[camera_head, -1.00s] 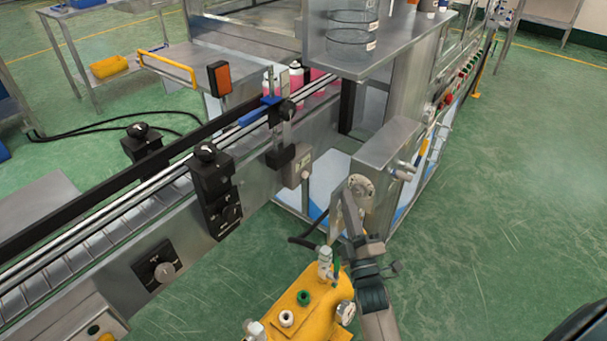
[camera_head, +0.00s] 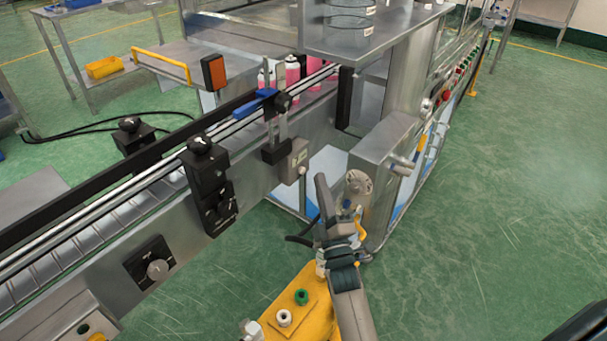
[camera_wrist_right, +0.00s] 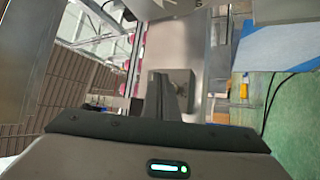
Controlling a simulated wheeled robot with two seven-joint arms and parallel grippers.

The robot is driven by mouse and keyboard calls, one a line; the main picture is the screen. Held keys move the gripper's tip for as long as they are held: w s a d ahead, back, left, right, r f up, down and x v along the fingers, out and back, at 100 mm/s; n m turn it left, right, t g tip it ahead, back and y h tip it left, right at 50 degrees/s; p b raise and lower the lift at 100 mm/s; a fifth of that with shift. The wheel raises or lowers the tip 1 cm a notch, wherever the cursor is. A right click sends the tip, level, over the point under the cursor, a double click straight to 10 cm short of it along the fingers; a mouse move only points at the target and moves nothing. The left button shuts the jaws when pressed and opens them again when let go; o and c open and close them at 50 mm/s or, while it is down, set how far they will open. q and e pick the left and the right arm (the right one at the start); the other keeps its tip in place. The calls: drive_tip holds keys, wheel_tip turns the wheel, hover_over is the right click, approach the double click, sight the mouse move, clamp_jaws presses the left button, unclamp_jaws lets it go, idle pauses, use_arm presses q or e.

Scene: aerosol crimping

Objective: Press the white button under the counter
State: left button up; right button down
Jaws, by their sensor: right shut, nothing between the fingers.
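A small grey box (camera_head: 292,157) is fixed to the side of the conveyor, below the level of the steel shelf. A small pale knob (camera_head: 302,171) sits at its lower right; I cannot tell for sure whether it is the white button. My right gripper (camera_head: 320,180) is shut and empty, just right of the knob and apart from it in the picture. In the right wrist view my shut fingers (camera_wrist_right: 160,88) point at a grey box face (camera_wrist_right: 180,88) and cover part of it. My left gripper is not in view.
A grey cabinet with a round fitting (camera_head: 358,184) stands close right of my right gripper. The conveyor (camera_head: 100,228) runs along the left. Green floor (camera_head: 510,220) is clear at right.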

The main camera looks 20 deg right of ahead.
sight(302, 171)
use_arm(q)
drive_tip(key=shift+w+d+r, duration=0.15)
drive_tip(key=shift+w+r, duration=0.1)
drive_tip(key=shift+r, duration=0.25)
use_arm(e)
drive_tip(key=shift+w+a, duration=0.45)
drive_tip(key=shift+w, duration=0.3)
drive_tip(key=shift+w, duration=0.1)
idle(1.1)
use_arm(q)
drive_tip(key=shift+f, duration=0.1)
use_arm(e)
drive_tip(key=shift+w+a, duration=0.2)
drive_tip(key=shift+w, duration=0.05)
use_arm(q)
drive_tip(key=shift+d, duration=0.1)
